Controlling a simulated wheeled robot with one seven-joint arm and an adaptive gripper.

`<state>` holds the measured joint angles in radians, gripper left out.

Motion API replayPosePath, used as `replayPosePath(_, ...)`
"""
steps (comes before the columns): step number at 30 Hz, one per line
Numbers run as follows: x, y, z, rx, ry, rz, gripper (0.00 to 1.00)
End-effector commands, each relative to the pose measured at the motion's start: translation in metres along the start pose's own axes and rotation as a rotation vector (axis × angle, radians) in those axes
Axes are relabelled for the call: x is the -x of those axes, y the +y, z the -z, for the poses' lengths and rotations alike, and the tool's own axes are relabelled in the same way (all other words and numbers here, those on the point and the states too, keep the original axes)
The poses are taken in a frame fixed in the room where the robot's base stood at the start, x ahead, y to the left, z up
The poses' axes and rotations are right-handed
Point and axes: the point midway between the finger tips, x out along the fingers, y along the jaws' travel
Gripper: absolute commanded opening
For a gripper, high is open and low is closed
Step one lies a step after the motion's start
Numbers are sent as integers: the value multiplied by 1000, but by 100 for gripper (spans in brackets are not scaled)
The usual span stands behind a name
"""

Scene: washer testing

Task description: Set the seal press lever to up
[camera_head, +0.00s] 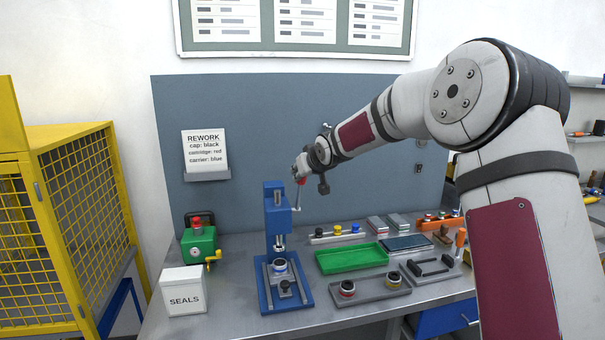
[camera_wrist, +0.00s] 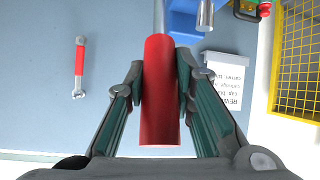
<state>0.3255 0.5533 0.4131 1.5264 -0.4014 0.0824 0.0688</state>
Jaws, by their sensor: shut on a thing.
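The blue seal press (camera_head: 278,217) stands on the bench, left of its middle. Its lever (camera_head: 298,195) points upward at the press's right side, with a red handle at its top end. In the head view my gripper (camera_head: 303,175) is at that handle, and its fingers are small and partly hidden there. In the wrist view the red handle (camera_wrist: 160,92) lies between the two fingers of my gripper (camera_wrist: 160,95), which is shut on it. Part of the blue press (camera_wrist: 183,20) shows at the top of the wrist view. A dark-rimmed round part (camera_head: 280,266) sits on the press base.
A green device (camera_head: 198,243) and a white SEALS box (camera_head: 184,291) stand left of the press. A green tray (camera_head: 351,257) and a grey holder (camera_head: 371,289) lie to its right. A yellow cage (camera_head: 75,210) stands at the left. The board (camera_head: 250,120) is close behind.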

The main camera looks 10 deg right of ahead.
Motion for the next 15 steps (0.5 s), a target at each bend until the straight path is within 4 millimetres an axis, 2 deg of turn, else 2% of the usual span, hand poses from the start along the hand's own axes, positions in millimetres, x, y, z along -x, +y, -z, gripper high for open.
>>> replayPosePath(1,0,2,5,2,13,-4,28)
replayPosePath(3,0,2,5,2,12,-4,43)
replayPosePath(15,5,1,3,0,7,-2,44)
